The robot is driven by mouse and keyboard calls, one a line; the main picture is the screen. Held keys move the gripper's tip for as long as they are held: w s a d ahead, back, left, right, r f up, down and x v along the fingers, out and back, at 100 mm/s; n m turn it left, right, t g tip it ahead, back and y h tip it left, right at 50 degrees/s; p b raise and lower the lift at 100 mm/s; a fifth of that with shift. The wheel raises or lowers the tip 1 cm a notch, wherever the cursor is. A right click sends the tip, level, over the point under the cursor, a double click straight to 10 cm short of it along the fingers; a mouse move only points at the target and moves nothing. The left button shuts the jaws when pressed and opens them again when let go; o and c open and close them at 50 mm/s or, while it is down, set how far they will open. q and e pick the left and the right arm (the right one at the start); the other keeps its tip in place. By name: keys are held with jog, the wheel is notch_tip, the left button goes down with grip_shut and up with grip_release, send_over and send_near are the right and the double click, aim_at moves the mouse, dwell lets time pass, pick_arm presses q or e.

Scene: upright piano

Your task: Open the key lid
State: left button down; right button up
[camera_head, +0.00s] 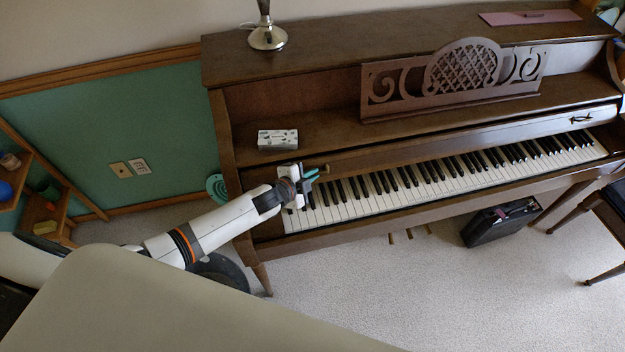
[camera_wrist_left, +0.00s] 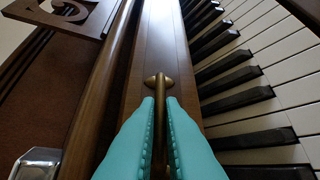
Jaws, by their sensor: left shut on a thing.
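The piano's brown key lid (camera_head: 480,136) is a long strip above the keys, and the keys (camera_head: 430,182) show along its length. A brass knob (camera_wrist_left: 158,82) sticks out from the lid in the left wrist view; it also shows small in the head view (camera_head: 325,168). My left gripper (camera_head: 311,175) is at the left end of the lid, over the keys. Its teal fingers (camera_wrist_left: 160,115) are shut on the knob's stem, one on each side. My right gripper is not in view.
A tissue box (camera_head: 278,139) sits on the piano ledge just above my left gripper. The carved music stand (camera_head: 455,84) rises behind the lid. A lamp base (camera_head: 267,36) stands on the piano top. A black case (camera_head: 500,222) lies on the carpet under the keyboard.

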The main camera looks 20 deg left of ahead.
pick_arm(q)
jog(key=shift+w+a, duration=0.45)
jog(key=shift+w, duration=0.3)
jog(key=c, duration=1.6)
grip_release()
jog(key=shift+s+r, duration=0.1)
jog(key=shift+r, duration=0.05)
jog(key=shift+o, duration=0.2)
jog(key=v, duration=1.2)
jog(key=shift+b, duration=0.45)
